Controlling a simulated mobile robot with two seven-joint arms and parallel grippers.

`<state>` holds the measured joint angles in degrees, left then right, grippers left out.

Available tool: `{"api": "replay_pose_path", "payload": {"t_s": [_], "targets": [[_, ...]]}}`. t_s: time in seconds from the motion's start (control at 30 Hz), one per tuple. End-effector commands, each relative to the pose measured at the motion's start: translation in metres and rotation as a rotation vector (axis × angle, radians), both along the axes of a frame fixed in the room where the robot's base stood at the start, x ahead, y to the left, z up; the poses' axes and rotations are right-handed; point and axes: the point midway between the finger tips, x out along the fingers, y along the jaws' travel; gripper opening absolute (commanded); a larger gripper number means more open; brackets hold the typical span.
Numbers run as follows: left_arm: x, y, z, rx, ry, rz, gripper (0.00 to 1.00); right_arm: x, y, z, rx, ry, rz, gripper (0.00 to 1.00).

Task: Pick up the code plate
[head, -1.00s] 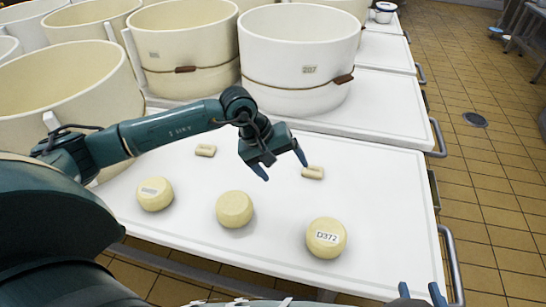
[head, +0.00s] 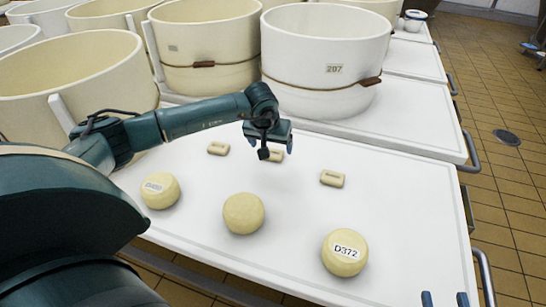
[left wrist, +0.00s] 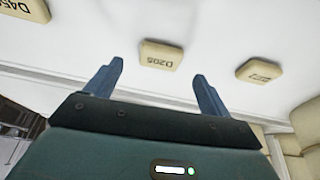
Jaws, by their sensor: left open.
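Three small cream code plates lie flat on the white table: a left one (head: 218,148), a middle one (head: 276,156) and a right one (head: 332,178). My left gripper (head: 276,152) is open and empty above the middle plate, partly hiding it. In the left wrist view, the middle plate (left wrist: 160,55) shows upside-down lettering like D205, just beyond and between the spread fingertips (left wrist: 160,72). A plate beginning D45 (left wrist: 24,9) is cut off at the upper left. Another plate (left wrist: 260,70) has unclear lettering. My right gripper (head: 444,299) shows only its two spread fingertips.
Three round yellow cheeses stand in front: a labelled left one (head: 160,190), a middle one (head: 243,213) and one labelled D372 (head: 345,253). Big vats, including a white one marked 207 (head: 320,60), stand behind. The white table (head: 410,215) is clear at the right.

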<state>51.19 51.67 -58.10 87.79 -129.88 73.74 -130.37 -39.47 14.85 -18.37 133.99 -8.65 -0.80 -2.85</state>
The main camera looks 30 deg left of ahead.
Motion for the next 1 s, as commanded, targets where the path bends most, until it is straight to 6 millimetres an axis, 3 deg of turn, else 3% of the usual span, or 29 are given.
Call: {"api": "replay_pose_path", "payload": {"t_s": [0.03,0.2,0.53,1.0], "targets": [[0.002,0.000,-0.013,-0.003,0.002,0.001,0.82,0.000,0.002,-0.005,0.000,-0.021,0.007,0.36],[0.010,0.003,-0.034,-0.002,0.001,0.001,0.82,-0.003,0.006,-0.003,0.007,-0.083,0.029,0.36],[0.013,0.005,-0.037,-0.001,0.001,0.000,0.81,-0.004,0.007,0.000,0.010,-0.101,0.035,0.36],[0.013,0.004,-0.037,-0.001,0.001,0.000,0.43,-0.004,0.007,-0.001,0.009,-0.100,0.035,0.36]]}}
